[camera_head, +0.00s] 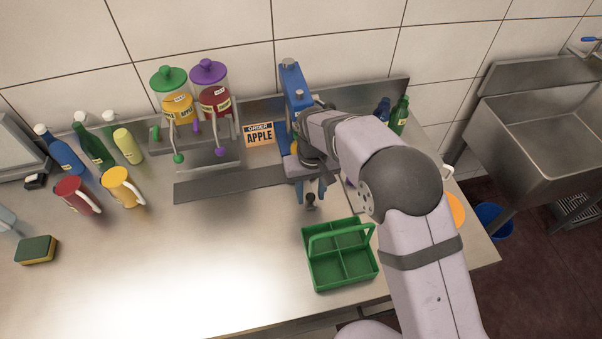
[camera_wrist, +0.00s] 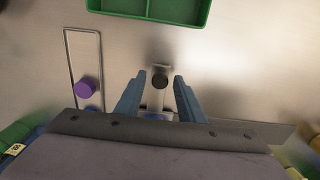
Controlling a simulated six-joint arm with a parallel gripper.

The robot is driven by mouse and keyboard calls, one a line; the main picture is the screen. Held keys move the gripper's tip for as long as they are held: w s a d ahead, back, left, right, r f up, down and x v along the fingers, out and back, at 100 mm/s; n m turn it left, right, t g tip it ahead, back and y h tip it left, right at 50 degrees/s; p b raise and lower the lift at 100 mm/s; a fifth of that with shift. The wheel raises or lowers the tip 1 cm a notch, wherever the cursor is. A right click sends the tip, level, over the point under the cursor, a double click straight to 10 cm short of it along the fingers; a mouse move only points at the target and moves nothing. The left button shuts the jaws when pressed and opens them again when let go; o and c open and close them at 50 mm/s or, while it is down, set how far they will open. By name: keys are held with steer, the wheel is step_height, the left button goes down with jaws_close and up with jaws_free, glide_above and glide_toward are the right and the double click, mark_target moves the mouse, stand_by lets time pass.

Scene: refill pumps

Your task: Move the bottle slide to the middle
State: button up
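A black knob (camera_head: 310,201) stands at the front of the blue press-like stand (camera_head: 292,88). In the wrist view the knob (camera_wrist: 160,78) sits on a short pale metal bar (camera_wrist: 157,102); it looks like the bottle slide's handle, but the slide itself is largely hidden by my arm. My gripper (camera_head: 311,190) is open above the bar. In the wrist view its blue fingertips (camera_wrist: 159,77) lie on either side of the knob, with gaps visible on both sides. A dark flat rail (camera_head: 230,186) runs left from the stand. An orange sign (camera_head: 259,135) reads ORDER APPLE.
A purple knob (camera_wrist: 85,88) stands in a narrow frame beside my gripper. A green divided carrier (camera_head: 340,258) is close in front. Two dispensers, green-lidded (camera_head: 172,92) and purple-lidded (camera_head: 213,90), stand left. Bottles, a red jug (camera_head: 76,196) and a yellow jug (camera_head: 121,188) are farther left.

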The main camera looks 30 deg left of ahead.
steer(key=c, duration=0.7)
steer(key=shift+s+a, duration=0.1)
steer(key=shift+s+a+p, duration=0.3)
steer(key=shift+s+a, duration=1.75)
steer(key=shift+a, duration=0.1)
steer(key=shift+s+a+r, duration=0.1)
steer(key=shift+s+a, duration=1.45)
